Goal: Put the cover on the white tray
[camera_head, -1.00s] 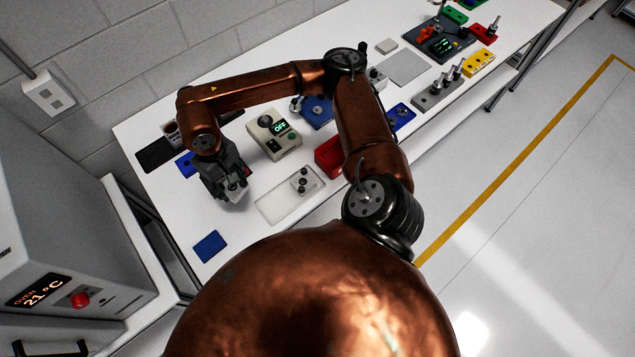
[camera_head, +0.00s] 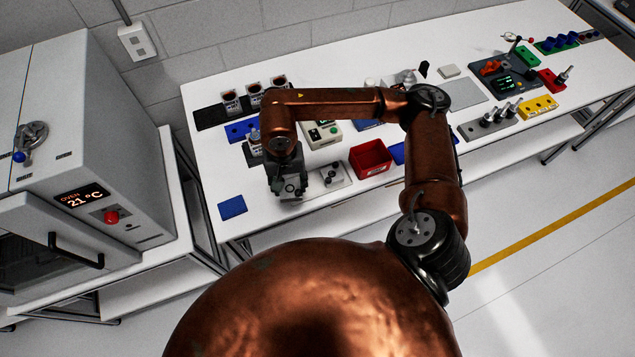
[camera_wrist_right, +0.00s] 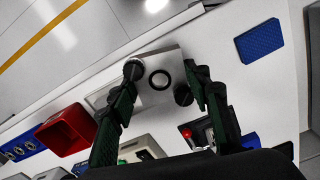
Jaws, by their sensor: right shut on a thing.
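My right gripper (camera_head: 287,190) is over the left part of the white tray (camera_head: 340,181), pointing down. In the wrist view its two dark fingers (camera_wrist_right: 163,76) are spread around a pale grey plate with a dark ring, which looks like the cover (camera_wrist_right: 168,58). The fingers are shut on it. A white part of the tray (camera_wrist_right: 98,98) shows beside the left finger. In the head view small black round parts (camera_head: 331,173) show at the tray's right end. The gripper hides the rest of the tray, and I cannot tell whether the cover touches it. My left gripper is not in view.
A red bin (camera_head: 370,157) stands close to the right of the tray. A blue mat (camera_head: 232,208) lies to the left. The beige device (camera_head: 323,133) and blue holders (camera_head: 240,130) stand behind. The oven (camera_head: 85,150) is at the far left.

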